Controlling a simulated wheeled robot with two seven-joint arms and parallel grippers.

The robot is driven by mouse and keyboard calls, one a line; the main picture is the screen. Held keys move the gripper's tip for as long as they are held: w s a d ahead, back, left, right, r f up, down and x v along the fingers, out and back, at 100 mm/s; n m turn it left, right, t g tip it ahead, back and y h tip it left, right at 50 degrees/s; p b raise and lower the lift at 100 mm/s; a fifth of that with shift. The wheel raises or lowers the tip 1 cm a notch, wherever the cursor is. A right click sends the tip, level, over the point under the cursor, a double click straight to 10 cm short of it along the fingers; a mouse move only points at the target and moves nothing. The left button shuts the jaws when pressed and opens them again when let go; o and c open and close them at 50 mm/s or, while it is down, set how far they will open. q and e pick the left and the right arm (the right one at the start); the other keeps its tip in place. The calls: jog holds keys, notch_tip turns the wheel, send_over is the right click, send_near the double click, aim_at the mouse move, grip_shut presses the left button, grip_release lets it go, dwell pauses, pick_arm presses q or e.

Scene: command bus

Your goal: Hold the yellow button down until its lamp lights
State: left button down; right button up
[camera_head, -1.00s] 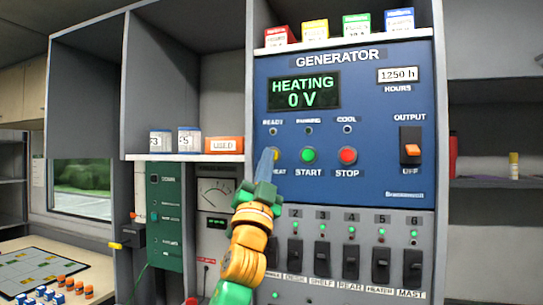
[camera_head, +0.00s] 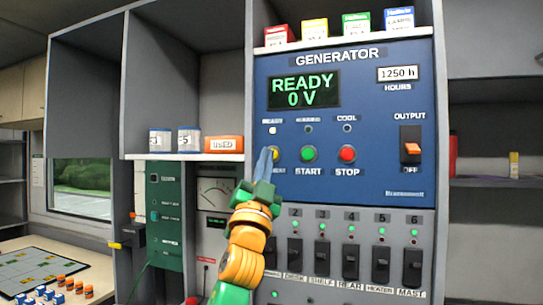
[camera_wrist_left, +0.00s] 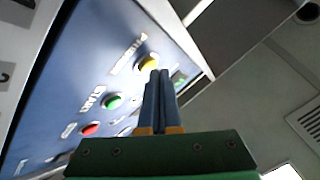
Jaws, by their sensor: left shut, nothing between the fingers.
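The yellow button (camera_head: 276,153) is at the left of a row on the blue generator panel (camera_head: 400,185), partly hidden by my fingers. My left gripper (camera_head: 267,152) is shut and empty, its fingertips at the button's left edge. The wrist view shows the yellow button (camera_wrist_left: 149,63) just beyond the fingertips (camera_wrist_left: 159,73); I cannot tell whether they touch. The READY lamp (camera_head: 272,130) above the button is lit pale. The display (camera_head: 304,91) reads READY, 0 V. My right gripper is out of view.
The green START button (camera_head: 308,153) and red STOP button (camera_head: 347,154) sit to the right. An orange OUTPUT switch (camera_head: 411,149) is farther right. A row of black breaker switches (camera_head: 351,258) lies below. Small boxes (camera_head: 357,22) stand on top.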

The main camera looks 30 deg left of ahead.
pick_arm(q)
jog(key=shift+s+f, duration=0.1)
jog(key=shift+s, duration=0.3)
jog(key=shift+s+d, duration=0.1)
jog(key=s, duration=0.2)
jog(key=s+d+b, duration=0.1)
jog(key=s, duration=0.1)
jog(key=shift+s, duration=0.35)
dwell(0.3)
